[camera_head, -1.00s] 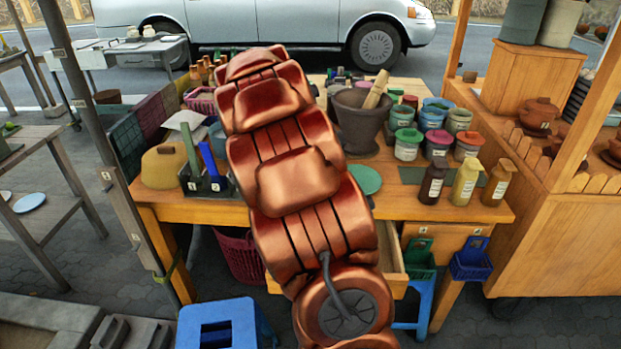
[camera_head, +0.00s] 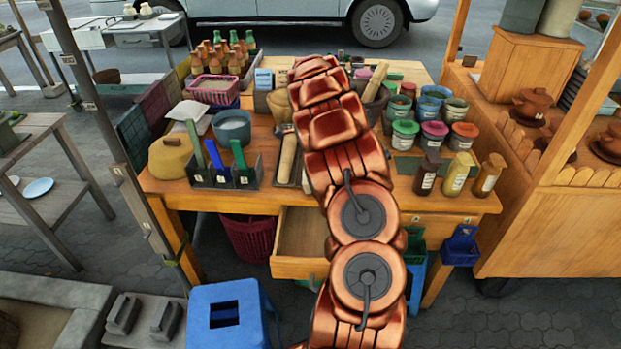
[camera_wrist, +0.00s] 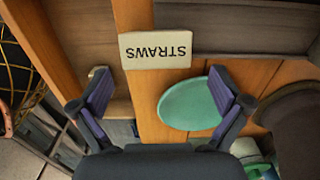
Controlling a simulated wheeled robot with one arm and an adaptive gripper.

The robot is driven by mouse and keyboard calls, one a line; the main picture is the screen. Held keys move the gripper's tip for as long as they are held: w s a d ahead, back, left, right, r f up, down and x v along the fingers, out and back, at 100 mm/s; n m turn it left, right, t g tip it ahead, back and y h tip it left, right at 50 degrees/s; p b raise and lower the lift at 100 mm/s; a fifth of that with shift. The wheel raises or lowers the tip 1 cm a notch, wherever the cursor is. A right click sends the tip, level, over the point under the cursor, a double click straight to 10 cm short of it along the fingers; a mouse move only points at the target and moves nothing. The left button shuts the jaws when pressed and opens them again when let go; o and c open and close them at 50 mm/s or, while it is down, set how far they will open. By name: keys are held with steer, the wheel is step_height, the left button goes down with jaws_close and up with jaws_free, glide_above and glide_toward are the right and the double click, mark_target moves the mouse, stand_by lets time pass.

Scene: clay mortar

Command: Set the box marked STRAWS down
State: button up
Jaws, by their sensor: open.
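The box marked STRAWS (camera_wrist: 156,50) is pale, with black lettering that reads upside down in the wrist view. I cannot tell exactly how the box's underside rests. In the head view my arm hides the box and my gripper.
An open drawer (camera_head: 301,228) juts from the table front. Several lidded tubs and bottles (camera_head: 459,174) fill the table's right. A blue stool (camera_head: 262,315) stands in front.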

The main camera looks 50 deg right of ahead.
steer(key=shift+s+f+p, duration=0.25)
steer(key=shift+f+p, duration=0.4)
steer(key=shift+f, duration=0.5)
steer(key=shift+f+p, duration=0.55)
steer(key=shift+f, duration=1.2)
steer(key=shift+s, duration=0.1)
steer(key=c, duration=1.1)
steer(key=shift+r, duration=0.1)
